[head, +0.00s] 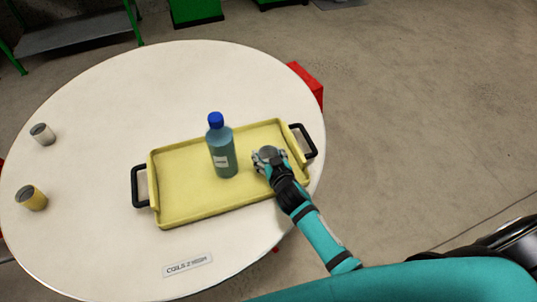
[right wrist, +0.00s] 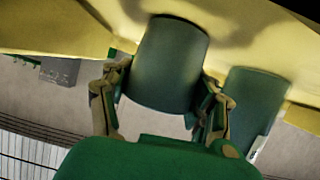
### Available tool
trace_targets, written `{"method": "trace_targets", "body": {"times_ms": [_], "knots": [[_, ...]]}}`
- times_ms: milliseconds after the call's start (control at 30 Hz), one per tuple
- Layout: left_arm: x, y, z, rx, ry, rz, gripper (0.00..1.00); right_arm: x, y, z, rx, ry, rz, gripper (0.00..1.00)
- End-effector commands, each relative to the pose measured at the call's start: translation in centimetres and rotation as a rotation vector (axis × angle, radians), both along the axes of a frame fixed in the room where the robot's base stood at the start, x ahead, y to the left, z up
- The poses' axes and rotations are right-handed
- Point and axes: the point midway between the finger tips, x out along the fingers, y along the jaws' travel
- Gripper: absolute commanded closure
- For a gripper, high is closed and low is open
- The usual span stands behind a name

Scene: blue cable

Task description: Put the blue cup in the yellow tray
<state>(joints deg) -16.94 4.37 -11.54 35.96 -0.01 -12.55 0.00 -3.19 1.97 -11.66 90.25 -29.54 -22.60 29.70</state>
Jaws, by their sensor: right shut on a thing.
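The yellow tray (head: 185,200) with black handles lies on the round white table. My right gripper (head: 262,163) is over the right part of the tray, shut on a cup. In the head view only the cup's grey round top (head: 268,152) shows clearly, as the gripper hides most of it. In the right wrist view the cup (right wrist: 168,62) looks dark blue-green, sits between the two fingers and has the yellow tray (right wrist: 55,25) behind it. I cannot tell whether its base touches the tray. My left gripper is not in view.
A blue bottle (head: 222,155) with a blue cap stands in the tray, left of the held cup; it also shows in the right wrist view (right wrist: 250,105). A grey cup (head: 42,134) and a yellow cup (head: 32,198) stand at the table's left. A label (head: 188,265) lies in front.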

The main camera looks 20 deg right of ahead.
Motion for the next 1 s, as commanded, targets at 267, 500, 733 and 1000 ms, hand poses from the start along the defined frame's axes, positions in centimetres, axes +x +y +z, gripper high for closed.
{"method": "trace_targets", "body": {"times_ms": [267, 500, 733, 1000], "knots": [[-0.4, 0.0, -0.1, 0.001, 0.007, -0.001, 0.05, 0.0, 0.0, -0.1, 0.0, 0.0, 0.0, 0.16], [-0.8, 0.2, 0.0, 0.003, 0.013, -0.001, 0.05, 0.0, 0.0, 0.1, 0.0, -0.001, 0.0, 0.16], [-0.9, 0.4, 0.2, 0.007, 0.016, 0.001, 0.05, -2.4, 0.0, 1.2, 0.001, 0.001, 0.0, 0.16], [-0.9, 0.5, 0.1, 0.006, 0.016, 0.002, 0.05, -7.8, 0.1, 3.5, 0.002, 0.001, -0.001, 0.16]]}}
